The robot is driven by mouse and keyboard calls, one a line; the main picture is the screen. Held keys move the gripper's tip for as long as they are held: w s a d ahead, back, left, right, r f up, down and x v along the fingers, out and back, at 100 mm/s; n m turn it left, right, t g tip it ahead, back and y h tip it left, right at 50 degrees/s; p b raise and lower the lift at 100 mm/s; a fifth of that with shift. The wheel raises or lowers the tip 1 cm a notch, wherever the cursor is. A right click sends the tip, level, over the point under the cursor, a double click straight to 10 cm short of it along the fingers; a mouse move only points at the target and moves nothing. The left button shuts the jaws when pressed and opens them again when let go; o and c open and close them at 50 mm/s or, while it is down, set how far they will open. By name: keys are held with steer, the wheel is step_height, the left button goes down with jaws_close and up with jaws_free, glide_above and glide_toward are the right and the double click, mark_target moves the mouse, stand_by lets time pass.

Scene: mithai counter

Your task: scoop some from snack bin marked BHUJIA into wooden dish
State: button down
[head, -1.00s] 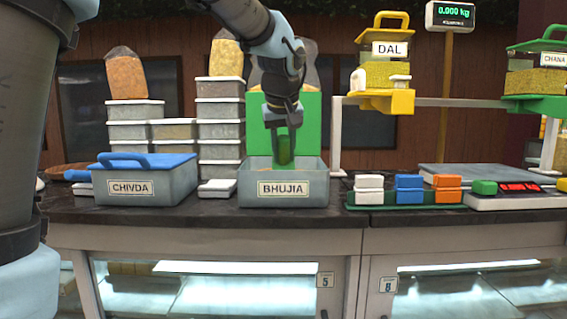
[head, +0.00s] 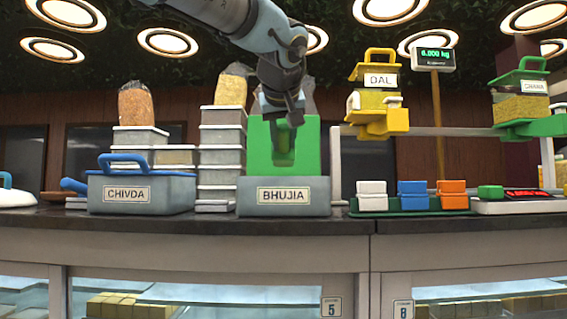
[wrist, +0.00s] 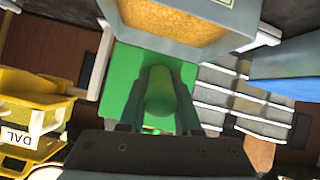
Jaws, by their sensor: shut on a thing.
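The grey snack bin marked BHUJIA (head: 284,197) stands on the counter, with an upright green panel (head: 303,160) behind it. In the wrist view the bin (wrist: 235,40) is at the top, with orange-yellow snack (wrist: 180,20) inside. My gripper (head: 284,145) is shut on a green rounded handle, which shows between the fingers in the wrist view (wrist: 160,95). It holds the handle above the bin, in front of the panel.
A CHIVDA bin (head: 140,193) with a blue lid stands left, with stacked boxes (head: 221,150) between the bins. DAL (head: 380,80) and CHANA (head: 530,85) dispensers hang above on a rail.

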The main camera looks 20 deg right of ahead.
mark_target(284, 124)
steer(key=shift+s+a+f+t+h+b, duration=0.2)
steer(key=shift+f+t+h+b, duration=0.45)
steer(key=shift+b, duration=2.65)
steer(key=shift+t, duration=0.55)
steer(key=shift+s+r, duration=0.2)
steer(key=shift+r, duration=0.95)
steer(key=shift+s+r, duration=0.15)
steer(key=shift+r, duration=0.95)
